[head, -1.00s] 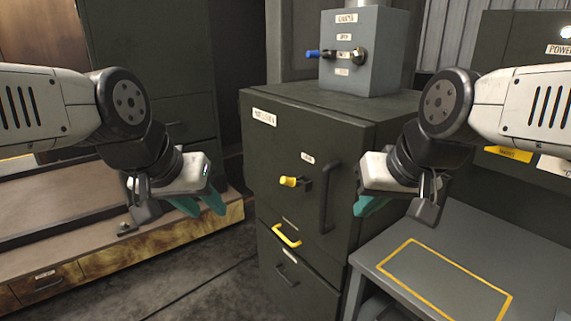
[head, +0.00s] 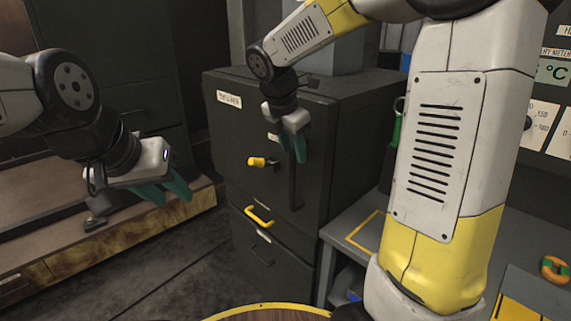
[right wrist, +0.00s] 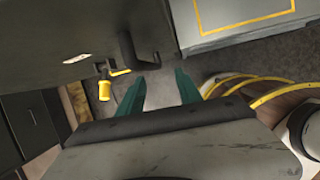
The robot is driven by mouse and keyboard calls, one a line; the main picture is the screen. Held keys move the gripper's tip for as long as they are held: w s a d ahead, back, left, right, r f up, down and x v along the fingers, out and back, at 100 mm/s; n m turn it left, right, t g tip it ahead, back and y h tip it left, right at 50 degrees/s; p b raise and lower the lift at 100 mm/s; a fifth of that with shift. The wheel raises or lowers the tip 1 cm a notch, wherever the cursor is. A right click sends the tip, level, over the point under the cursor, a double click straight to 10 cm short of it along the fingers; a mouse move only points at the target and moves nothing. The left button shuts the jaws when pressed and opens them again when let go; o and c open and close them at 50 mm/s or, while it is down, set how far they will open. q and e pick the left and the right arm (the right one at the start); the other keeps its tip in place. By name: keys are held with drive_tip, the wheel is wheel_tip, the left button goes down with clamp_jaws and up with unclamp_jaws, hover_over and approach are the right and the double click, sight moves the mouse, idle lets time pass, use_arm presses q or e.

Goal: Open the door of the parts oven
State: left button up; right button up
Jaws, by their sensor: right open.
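The parts oven (head: 230,130) is a dark cabinet in the middle of the head view, its door shut. A yellow-knobbed latch (head: 258,162) sits mid-door, and a vertical black bar handle (head: 294,190) is to its right. My right gripper (head: 293,160) is open in front of the handle's upper part. In the right wrist view its teal fingers (right wrist: 156,90) are apart and empty, with the dark handle (right wrist: 142,50) ahead of them and the yellow latch knob (right wrist: 104,90) to the left. My left gripper (head: 176,198) hangs open and empty, left of the oven.
Below the door is a drawer front with a yellow handle (head: 259,216). A grey table with a yellow outline (head: 365,232) stands to the right, partly hidden by my right arm. A low wooden bench (head: 130,225) lies left. A round yellow-edged top (head: 265,313) shows at the bottom.

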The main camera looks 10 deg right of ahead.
sight(290, 161)
drive_tip(key=w+n, duration=0.1)
drive_tip(key=w+a+f+n, duration=0.1)
drive_tip(key=w, duration=0.1)
drive_tip(key=shift+w+a+f+n, duration=0.1)
drive_tip(key=shift+w+f+n, duration=0.15)
drive_tip(key=shift+n, duration=0.15)
drive_tip(key=shift+x, duration=3.8)
clamp_jaws()
drive_tip(key=shift+r, duration=0.1)
